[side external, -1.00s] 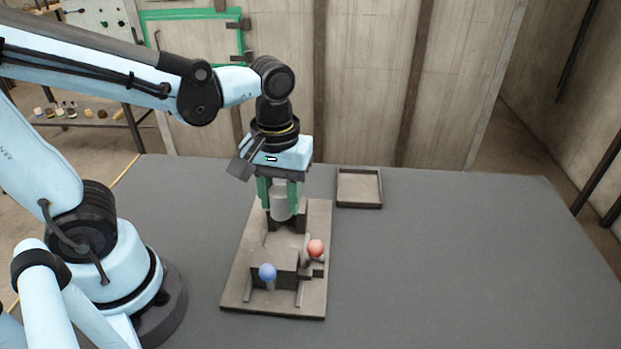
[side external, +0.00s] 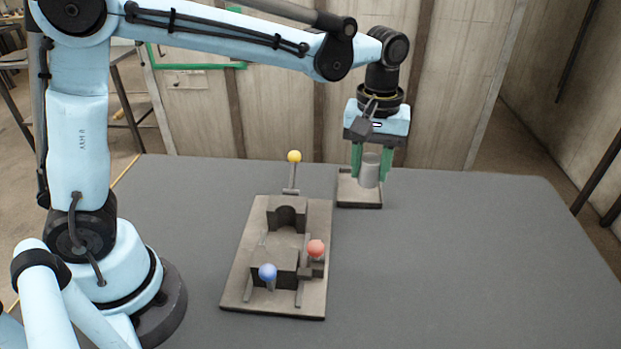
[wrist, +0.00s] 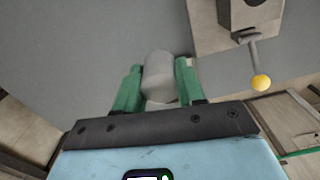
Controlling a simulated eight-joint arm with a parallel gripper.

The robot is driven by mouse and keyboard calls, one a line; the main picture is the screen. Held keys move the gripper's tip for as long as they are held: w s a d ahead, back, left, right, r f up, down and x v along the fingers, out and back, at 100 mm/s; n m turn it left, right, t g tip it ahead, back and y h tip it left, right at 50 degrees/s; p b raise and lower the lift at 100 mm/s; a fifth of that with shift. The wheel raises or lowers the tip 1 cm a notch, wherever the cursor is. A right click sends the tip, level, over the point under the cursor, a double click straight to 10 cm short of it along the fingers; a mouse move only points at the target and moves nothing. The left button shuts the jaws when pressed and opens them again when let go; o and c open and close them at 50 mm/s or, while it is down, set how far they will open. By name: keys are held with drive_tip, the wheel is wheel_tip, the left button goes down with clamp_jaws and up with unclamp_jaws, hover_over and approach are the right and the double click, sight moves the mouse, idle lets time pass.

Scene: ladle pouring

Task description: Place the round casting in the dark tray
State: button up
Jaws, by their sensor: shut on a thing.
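The round casting (side external: 369,171) is a light grey cylinder held upright between the green fingers of my gripper (side external: 371,164). In the wrist view the casting (wrist: 159,78) sits between the two green fingers (wrist: 157,88). The dark tray (side external: 360,205) is a shallow square tray at the back of the table. In the side view my gripper and the casting are over the tray and hide part of its inside. I cannot tell whether the casting touches the tray floor.
A fixture board (side external: 240,285) with dark blocks lies left and in front of the tray. Levers with a blue knob (side external: 267,272), a red knob (side external: 316,248) and a yellow knob (side external: 294,156) stand up from it. The grey table (side external: 460,260) is clear on the right.

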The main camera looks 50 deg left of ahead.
drive_tip(key=w, duration=0.2)
hover_over(359, 190)
wheel_tip(359, 190, down, 8)
drive_tip(key=shift+a+r, duration=0.1)
drive_tip(key=shift+r, duration=0.05)
drive_tip(key=shift+f, duration=2)
drive_tip(key=shift+f, duration=0.15)
drive_tip(key=o, duration=1.1)
